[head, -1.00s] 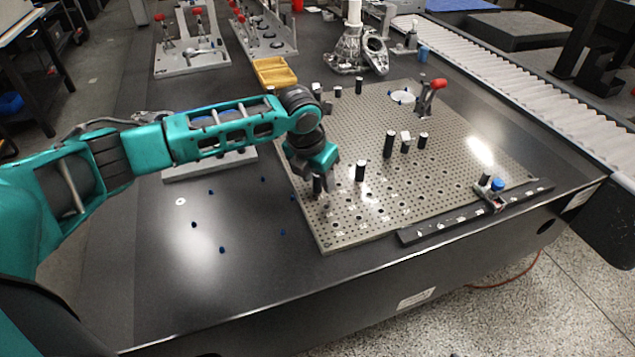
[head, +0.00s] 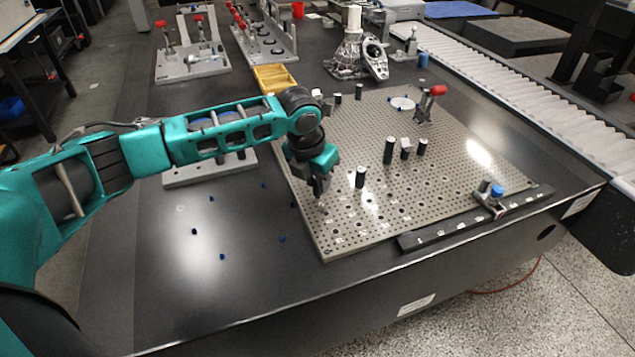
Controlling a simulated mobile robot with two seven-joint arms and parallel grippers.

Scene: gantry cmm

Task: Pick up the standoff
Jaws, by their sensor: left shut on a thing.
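My left gripper (head: 320,187) is over the left part of the perforated fixture plate (head: 455,185), pointing down. It is shut on a dark standoff, which the fingers almost wholly hide; I cannot tell whether it still touches the plate. Another black standoff with a light top (head: 360,177) stands upright just right of the gripper, apart from it. A taller black standoff (head: 389,150) and shorter ones (head: 422,147) stand farther right on the plate. My right gripper is not in view.
A red-handled clamp (head: 430,103) stands at the plate's back right. A dark rail (head: 440,236) with a blue-topped clamp (head: 493,195) lines the front right edge. A yellow tray (head: 275,78) lies behind. Small blue pieces (head: 194,231) lie on the dark table at left.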

